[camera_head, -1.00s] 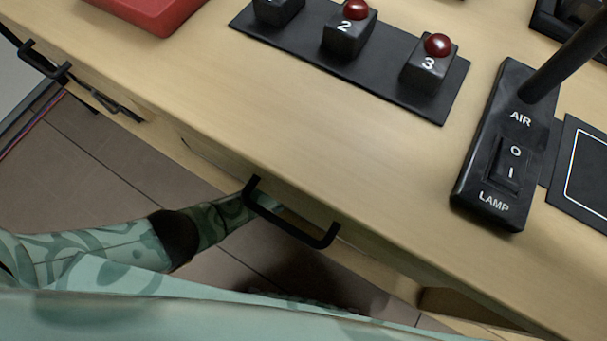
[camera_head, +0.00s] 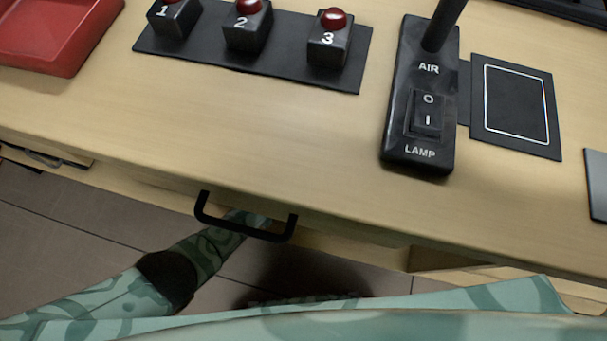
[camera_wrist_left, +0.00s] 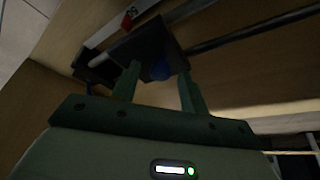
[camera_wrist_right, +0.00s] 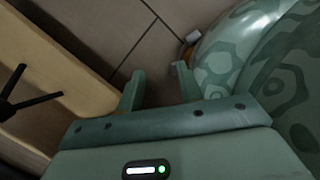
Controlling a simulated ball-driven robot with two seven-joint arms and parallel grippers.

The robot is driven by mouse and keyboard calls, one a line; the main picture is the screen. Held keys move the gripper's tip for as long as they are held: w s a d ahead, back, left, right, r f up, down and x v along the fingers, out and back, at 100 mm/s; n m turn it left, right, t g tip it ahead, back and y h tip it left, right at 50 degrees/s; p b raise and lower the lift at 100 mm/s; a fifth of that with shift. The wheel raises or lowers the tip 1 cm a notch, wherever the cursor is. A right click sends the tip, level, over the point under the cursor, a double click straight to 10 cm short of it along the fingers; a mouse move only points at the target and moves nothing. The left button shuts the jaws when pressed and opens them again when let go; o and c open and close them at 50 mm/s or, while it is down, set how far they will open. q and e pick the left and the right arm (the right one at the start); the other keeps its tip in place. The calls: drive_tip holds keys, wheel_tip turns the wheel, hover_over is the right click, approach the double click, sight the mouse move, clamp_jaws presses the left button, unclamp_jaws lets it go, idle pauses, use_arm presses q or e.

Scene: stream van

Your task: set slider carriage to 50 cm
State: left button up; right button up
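In the left wrist view a black slider carriage (camera_wrist_left: 139,42) with a blue knob (camera_wrist_left: 160,71) sits on a rail (camera_wrist_left: 168,18) under the desk. A pale scale strip (camera_wrist_left: 122,25) with a red mark (camera_wrist_left: 127,20) runs beside it; its small number looks like 60 but is hard to read. My left gripper (camera_wrist_left: 160,78) is open, its fingers apart on either side of the blue knob; contact cannot be told. In the head view my left arm reaches under the desk edge and its gripper is hidden. My right gripper (camera_wrist_right: 159,76) is open and empty above the floor.
A black drawer handle (camera_head: 245,229) juts out over my left forearm. On the desk (camera_head: 250,120) stand numbered button blocks (camera_head: 247,32), an AIR/LAMP switch unit (camera_head: 419,110), a black pad (camera_head: 515,105) and a red tray (camera_head: 55,55). A dark rod (camera_wrist_left: 250,28) runs near the carriage.

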use_arm(q)
drive_tip(key=shift+a+r, duration=0.1)
drive_tip(key=shift+r, duration=0.05)
drive_tip(key=p+v, duration=0.4)
drive_tip(key=v, duration=0.1)
drive_tip(key=shift+r, duration=0.1)
drive_tip(key=shift+p+v, duration=0.95)
use_arm(e)
drive_tip(key=s+f+m+g+y, duration=0.1)
drive_tip(key=s+f+m, duration=0.1)
drive_tip(key=s, duration=1.2)
drive_tip(key=shift+f, duration=0.15)
use_arm(q)
drive_tip(key=shift+s, duration=0.1)
use_arm(e)
drive_tip(key=shift+s, duration=0.1)
